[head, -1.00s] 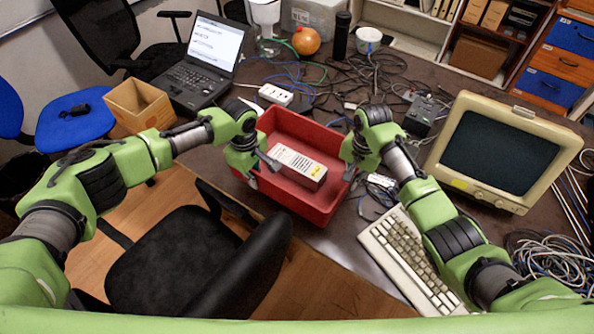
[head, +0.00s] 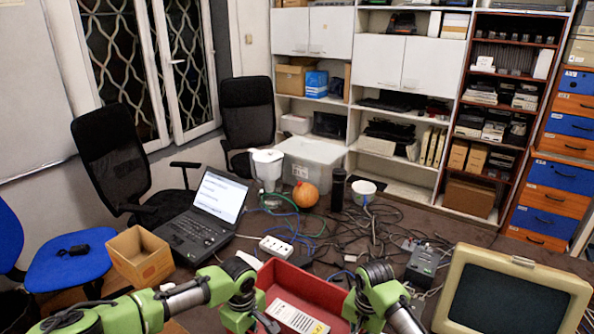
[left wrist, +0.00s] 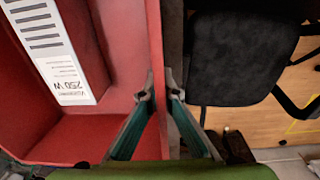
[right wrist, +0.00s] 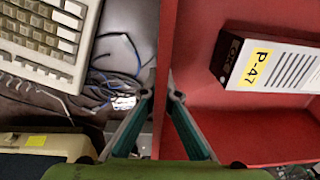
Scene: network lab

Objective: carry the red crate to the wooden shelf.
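The red crate (head: 285,275) stands on the dark table at the bottom of the head view, its near part cut off. A pale box with a yellow label (head: 297,316) lies inside it. My left gripper (left wrist: 159,95) is shut on one side wall of the crate, one finger inside and one outside. My right gripper (right wrist: 161,92) is shut on the opposite side wall in the same way. In the head view both fingertips are mostly hidden or cut off. The brown wooden shelf (head: 511,43) stands at the back right, holding glasses, stacked devices and cardboard boxes.
A laptop (head: 205,215), a white power strip (head: 277,247), tangled cables, an orange ball (head: 305,194) and a white cup (head: 364,192) lie beyond the crate. An old monitor (head: 510,295) stands right. Chairs and a cardboard box (head: 139,257) are left. Blue and orange drawers (head: 560,175) flank the shelf.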

